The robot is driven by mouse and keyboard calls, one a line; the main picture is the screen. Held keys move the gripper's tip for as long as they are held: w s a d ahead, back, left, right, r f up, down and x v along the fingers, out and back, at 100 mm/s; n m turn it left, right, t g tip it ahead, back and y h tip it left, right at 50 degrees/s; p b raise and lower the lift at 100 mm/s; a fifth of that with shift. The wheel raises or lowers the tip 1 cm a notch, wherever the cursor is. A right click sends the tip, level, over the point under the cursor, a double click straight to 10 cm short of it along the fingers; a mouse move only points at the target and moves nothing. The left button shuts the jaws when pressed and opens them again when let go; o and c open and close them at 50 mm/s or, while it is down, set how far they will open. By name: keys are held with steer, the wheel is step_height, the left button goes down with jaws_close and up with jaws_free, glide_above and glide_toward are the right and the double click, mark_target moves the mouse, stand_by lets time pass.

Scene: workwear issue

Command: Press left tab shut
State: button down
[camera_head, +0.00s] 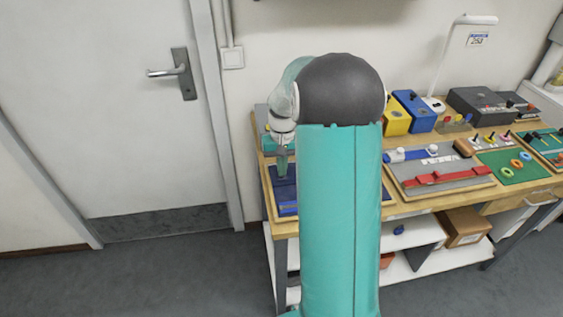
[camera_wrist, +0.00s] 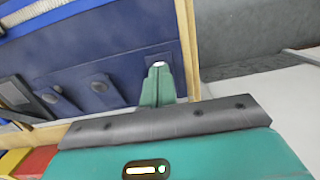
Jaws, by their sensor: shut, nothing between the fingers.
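A dark blue board or cloth panel (camera_wrist: 125,40) fills the upper left of the wrist view. Dark blue tabs lie on it: a broad one with a round stud (camera_wrist: 98,86) and a darker strap-like piece with a round stud (camera_wrist: 50,97). I cannot tell which is the left tab, or whether either is shut. My gripper (camera_wrist: 158,66) is shut and empty, its tips over the panel near its wooden edge, right of the tabs. Contact is unclear. In the head view my gripper (camera_head: 282,170) points down at the blue panel (camera_head: 285,193) on the bench's left end; my arm hides part.
The wooden bench (camera_head: 402,206) also carries a grey board with red and blue bars (camera_head: 440,179), a green mat with rings (camera_head: 512,168), and yellow (camera_head: 397,118) and blue boxes. A door (camera_head: 120,110) stands left, with clear floor (camera_head: 160,275) before it.

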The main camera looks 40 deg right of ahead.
steer(key=shift+s+a+f, duration=0.1)
steer(key=shift+s+f, duration=0.1)
steer(key=shift+f, duration=0.05)
steer(key=shift+r, duration=0.1)
steer(key=shift+r, duration=0.75)
step_height(320, 180, up, 14)
steer(key=w+d, duration=0.1)
steer(key=shift+f, duration=0.15)
steer(key=shift+s, duration=0.1)
stand_by(0.7)
